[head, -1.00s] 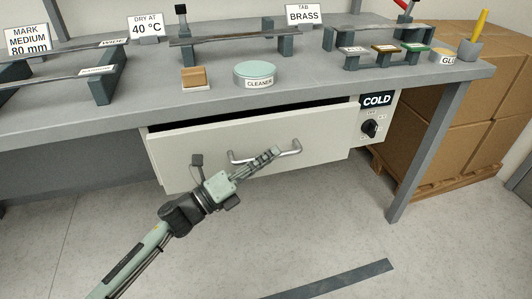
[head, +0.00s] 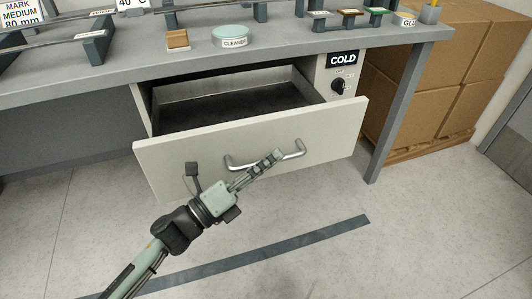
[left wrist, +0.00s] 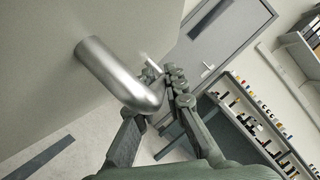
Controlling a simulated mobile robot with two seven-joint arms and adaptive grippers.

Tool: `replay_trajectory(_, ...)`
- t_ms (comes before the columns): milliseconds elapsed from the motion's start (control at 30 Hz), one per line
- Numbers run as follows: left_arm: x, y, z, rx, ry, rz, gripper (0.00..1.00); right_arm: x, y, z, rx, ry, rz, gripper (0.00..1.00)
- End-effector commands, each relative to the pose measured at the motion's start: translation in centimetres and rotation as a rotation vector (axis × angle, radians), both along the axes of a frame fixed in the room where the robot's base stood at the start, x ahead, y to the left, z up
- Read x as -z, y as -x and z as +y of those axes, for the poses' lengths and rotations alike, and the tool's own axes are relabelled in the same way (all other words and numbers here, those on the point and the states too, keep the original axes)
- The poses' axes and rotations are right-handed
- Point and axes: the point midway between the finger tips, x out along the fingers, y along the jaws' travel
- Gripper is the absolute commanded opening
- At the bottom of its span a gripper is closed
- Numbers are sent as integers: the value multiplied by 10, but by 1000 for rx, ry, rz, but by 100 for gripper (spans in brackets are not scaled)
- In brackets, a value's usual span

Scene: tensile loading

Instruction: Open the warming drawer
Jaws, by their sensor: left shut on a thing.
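The warming drawer (head: 225,140) under the bench is partly open, and its dark, empty-looking inside (head: 240,102) shows behind the pale front panel. A metal bar handle (head: 240,166) is fixed across the front. My left gripper (head: 272,160) is at the handle, right of its middle, shut on the bar. In the left wrist view the bent handle (left wrist: 118,78) runs from the drawer front (left wrist: 60,50) to between the fingers of my gripper (left wrist: 160,95). My right gripper is in neither view.
A control panel with a black knob (head: 338,86) and a COLD sign (head: 342,59) is right of the drawer. Above are a cleaner tin (head: 230,37) and a wooden block (head: 177,39). Stacked cardboard boxes (head: 410,90) stand at the right. The floor before the drawer is clear.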

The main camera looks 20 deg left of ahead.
Motion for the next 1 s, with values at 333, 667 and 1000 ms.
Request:
replay_trajectory(333, 0, 3, -1, -2, -1, 0, 0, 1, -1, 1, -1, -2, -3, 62)
replay_trajectory(667, 0, 2, -1, -1, 0, 0, 32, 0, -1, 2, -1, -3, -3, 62)
replay_trajectory(1000, 3, 8, 3, -2, 0, 4, 32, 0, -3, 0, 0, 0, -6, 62)
